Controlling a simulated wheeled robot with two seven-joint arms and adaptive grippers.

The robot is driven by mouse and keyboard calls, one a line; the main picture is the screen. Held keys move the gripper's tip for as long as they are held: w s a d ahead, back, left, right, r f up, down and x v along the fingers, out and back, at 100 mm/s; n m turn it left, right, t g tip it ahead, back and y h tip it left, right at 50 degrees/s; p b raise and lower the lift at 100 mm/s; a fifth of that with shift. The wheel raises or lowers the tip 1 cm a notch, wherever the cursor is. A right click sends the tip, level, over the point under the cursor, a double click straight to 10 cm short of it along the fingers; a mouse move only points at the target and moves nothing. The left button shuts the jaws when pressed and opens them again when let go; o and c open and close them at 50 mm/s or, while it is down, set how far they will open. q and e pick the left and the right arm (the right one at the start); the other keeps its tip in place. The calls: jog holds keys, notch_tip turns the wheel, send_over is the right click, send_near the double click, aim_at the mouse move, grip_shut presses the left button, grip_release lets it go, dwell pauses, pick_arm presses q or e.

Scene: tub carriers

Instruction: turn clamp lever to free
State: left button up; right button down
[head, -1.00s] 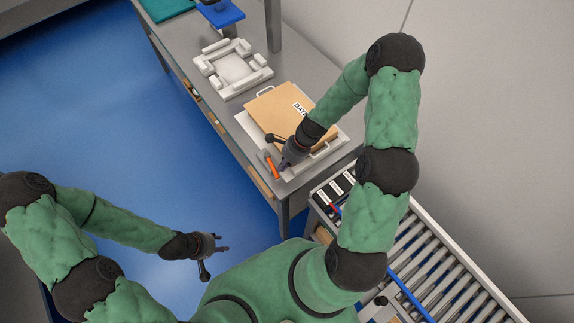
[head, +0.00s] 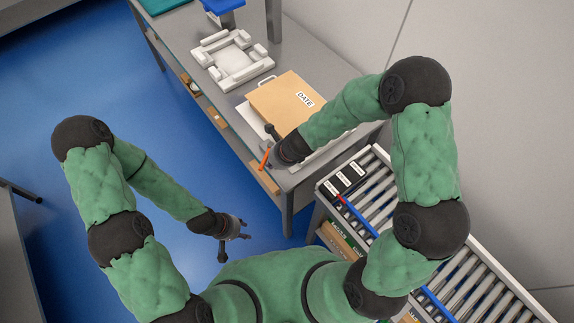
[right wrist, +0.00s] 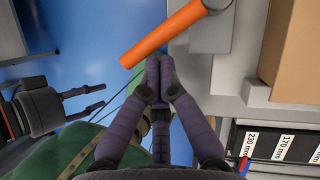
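The clamp lever has an orange handle (head: 265,158) at the table's near edge, beside the fixture with the cardboard box (head: 285,98). In the right wrist view the lever (right wrist: 163,34) runs diagonally from a grey pivot at the top, its free end out over the blue floor. My right gripper (right wrist: 159,68) has its fingertips together just below the lever, with nothing between them. I cannot tell whether they touch it. In the head view my wrist hides most of this gripper. My left gripper (head: 242,231) is open and empty over the floor, away from the table.
A white empty frame fixture (head: 232,58) sits farther along the grey table. A roller conveyor (head: 470,275) with black labelled blocks (head: 345,179) stands close to the right of the table. The blue floor (head: 190,130) left of the table is clear.

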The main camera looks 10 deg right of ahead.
jog(key=shift+w+a+m+t+h+b, duration=0.25)
jog(key=shift+a+m+h+b, duration=0.25)
jog(key=shift+m, duration=0.45)
jog(key=shift+w+a+m+t+h+b, duration=0.2)
jog(key=shift+a+m+t+b, duration=0.15)
jog(key=shift+a+m, duration=0.45)
jog(key=shift+w+a+m+t+h+b, duration=0.25)
jog(key=shift+a+m+b, duration=0.25)
jog(key=shift+m, duration=0.55)
